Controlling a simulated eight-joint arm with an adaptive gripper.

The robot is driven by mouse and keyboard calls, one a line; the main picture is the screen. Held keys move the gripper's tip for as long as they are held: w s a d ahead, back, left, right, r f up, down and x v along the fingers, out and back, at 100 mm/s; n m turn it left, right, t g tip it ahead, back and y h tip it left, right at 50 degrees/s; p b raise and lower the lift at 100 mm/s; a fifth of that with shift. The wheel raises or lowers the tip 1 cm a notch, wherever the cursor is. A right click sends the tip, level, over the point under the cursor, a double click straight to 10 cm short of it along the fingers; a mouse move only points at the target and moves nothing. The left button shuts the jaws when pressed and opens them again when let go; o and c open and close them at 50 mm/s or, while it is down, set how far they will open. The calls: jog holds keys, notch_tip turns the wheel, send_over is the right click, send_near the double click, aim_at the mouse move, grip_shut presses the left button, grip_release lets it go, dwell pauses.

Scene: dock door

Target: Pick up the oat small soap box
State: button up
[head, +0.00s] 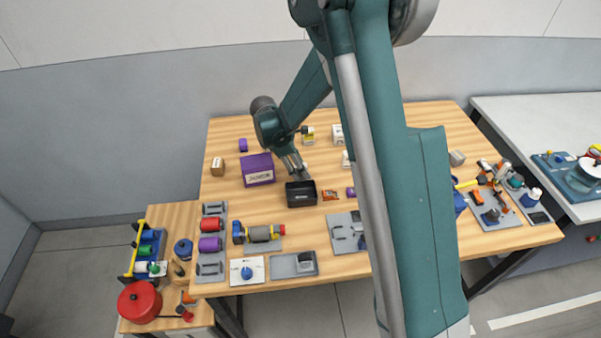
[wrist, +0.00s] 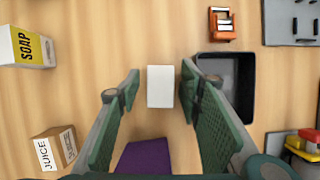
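A small, plain off-white box (wrist: 160,86), apparently the oat small soap box, lies on the wooden table in the middle of the wrist view. No label shows on its upward face. My gripper (head: 299,174) is open and points down at the table, just behind the black bin. In the wrist view its two fingers stand either side of the box, with a narrow gap on each side. I cannot tell how high the fingertips are above the table. In the head view the box is not clearly visible, probably hidden by my gripper.
A black bin (head: 300,200) stands close by the gripper, with a purple box (head: 257,177) to its left. Bare wood surrounds the small box.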

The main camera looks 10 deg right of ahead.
jog(key=shift+c, duration=0.5)
jog(key=c, duration=0.9)
jog(key=shift+r+p, duration=0.3)
jog(key=shift+r, duration=4.7)
